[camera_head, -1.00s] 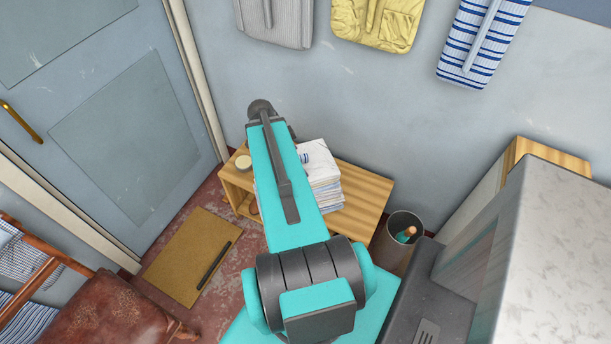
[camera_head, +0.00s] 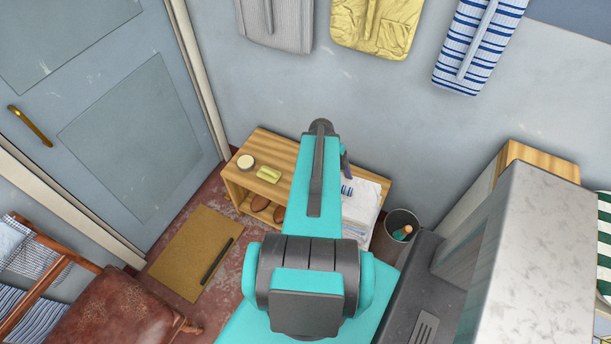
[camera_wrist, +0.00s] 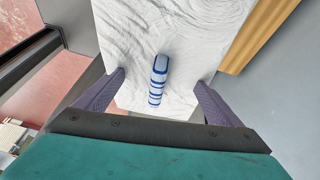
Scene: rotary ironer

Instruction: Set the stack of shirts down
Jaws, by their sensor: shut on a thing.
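The stack of white shirts (camera_head: 364,200) is at the right end of the low wooden bench (camera_head: 290,150), partly hidden behind my arm. In the wrist view the stack's white top (camera_wrist: 185,35) fills the middle, with a blue-striped piece (camera_wrist: 158,80) on it. My gripper (camera_wrist: 160,88) is shut on the stack, one purple finger at each side. One finger also shows beside my arm in the head view. I cannot tell whether the stack's underside touches the bench.
A round tin (camera_head: 246,162), a yellow block (camera_head: 268,174) and brown shoes (camera_head: 260,203) are at the bench's left. A bin (camera_head: 401,225) stands close to the stack's right. A wall is behind; a brown mat (camera_head: 195,252) lies on the floor.

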